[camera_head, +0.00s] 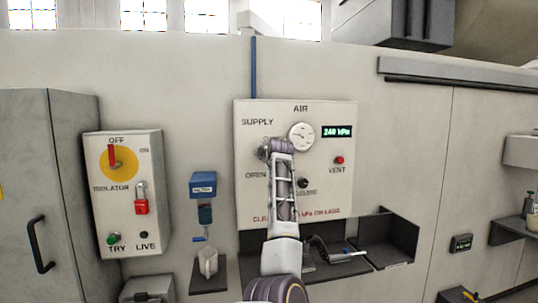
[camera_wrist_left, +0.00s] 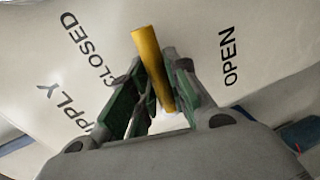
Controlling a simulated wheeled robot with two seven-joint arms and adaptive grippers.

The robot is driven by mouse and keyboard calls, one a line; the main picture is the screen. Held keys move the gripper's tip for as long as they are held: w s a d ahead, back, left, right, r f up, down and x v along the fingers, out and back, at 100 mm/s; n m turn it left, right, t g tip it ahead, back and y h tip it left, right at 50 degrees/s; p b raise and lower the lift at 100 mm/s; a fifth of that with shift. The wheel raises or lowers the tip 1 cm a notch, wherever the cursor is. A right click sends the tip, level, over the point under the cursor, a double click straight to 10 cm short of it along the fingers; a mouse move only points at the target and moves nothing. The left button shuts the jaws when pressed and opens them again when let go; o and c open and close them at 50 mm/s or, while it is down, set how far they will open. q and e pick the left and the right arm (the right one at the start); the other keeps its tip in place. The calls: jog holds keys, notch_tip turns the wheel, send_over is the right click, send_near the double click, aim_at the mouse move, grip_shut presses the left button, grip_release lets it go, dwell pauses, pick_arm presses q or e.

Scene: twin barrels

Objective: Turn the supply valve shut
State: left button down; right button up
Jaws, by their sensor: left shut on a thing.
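The supply valve's yellow lever (camera_wrist_left: 148,60) shows in the left wrist view, between the printed words CLOSED and OPEN. My left gripper (camera_wrist_left: 155,85) is shut on this lever, with one green-and-dark finger on each side. In the head view my left gripper (camera_head: 268,150) is at the left part of the white AIR panel (camera_head: 325,195), under the SUPPLY label. There my gripper and forearm hide the lever and part of the panel. My right gripper is not in view.
The panel also carries a round gauge (camera_head: 301,137), a display (camera_head: 337,132) reading about 240 kPa and a red VENT button (camera_head: 339,160). Left of it are the isolator box (camera_head: 125,220) with a red padlock (camera_head: 141,206) and a blue-topped dispenser (camera_head: 203,186). A dark tray (camera_head: 388,240) sits below.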

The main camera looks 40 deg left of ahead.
pick_arm(q)
jog(key=shift+a+f+n, duration=0.2)
jog(key=shift+f+n, duration=0.1)
jog(key=shift+n, duration=0.1)
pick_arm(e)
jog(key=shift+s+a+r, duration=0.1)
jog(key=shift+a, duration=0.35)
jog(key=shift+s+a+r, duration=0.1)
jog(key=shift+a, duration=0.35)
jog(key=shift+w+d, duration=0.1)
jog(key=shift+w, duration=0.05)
pick_arm(q)
jog(key=c, duration=1.7)
grip_release()
jog(key=shift+s, duration=0.1)
jog(key=shift+o, duration=1.4)
jog(key=shift+r, duration=0.1)
jog(key=shift+s+a, duration=0.1)
jog(key=shift+s, duration=0.05)
jog(key=shift+r, duration=0.15)
jog(key=v, duration=1.1)
jog(key=shift+s+d, duration=0.25)
jog(key=shift+s, duration=0.1)
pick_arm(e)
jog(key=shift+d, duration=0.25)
